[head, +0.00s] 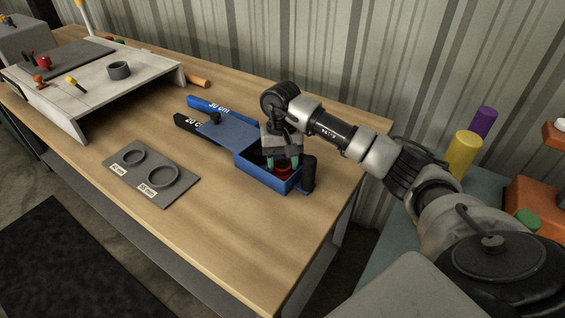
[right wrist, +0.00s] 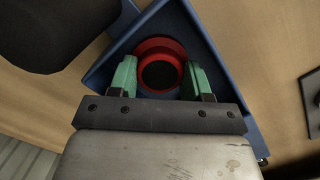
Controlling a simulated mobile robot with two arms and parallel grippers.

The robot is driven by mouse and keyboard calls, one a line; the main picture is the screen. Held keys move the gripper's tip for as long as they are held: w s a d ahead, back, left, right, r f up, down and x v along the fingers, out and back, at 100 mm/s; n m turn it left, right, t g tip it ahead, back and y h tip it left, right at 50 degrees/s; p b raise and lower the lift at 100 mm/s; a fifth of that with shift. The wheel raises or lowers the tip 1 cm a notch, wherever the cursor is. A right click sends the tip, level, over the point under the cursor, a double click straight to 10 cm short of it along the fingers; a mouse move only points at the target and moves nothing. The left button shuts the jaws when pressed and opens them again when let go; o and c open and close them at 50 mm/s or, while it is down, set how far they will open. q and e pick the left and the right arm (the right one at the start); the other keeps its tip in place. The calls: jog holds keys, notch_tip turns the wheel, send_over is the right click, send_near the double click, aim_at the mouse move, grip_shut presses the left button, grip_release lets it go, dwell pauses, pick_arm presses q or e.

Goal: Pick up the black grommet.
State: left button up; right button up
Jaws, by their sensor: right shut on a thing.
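My right gripper (head: 282,163) reaches down into an open blue box (head: 262,178) on the wooden table. In the right wrist view its green fingers (right wrist: 160,72) are shut on a red ring (right wrist: 160,44) with a dark round middle. The red ring also shows low between the fingers in the head view (head: 284,171). I cannot tell whether its dark middle is a hole or a black part. A dark grey ring (head: 119,70) lies on the white raised platform at the far left. My left gripper is not in view.
A blue sliding lid (head: 226,131) with a dark knob extends left of the box. A black cylinder (head: 308,174) is at the box's right side. A grey board (head: 150,174) with two rings lies at front left. Purple (head: 485,121) and yellow (head: 465,152) cylinders stand at right.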

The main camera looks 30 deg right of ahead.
jog(key=o, duration=0.5)
jog(key=shift+f, duration=0.1)
jog(key=shift+o, duration=0.9)
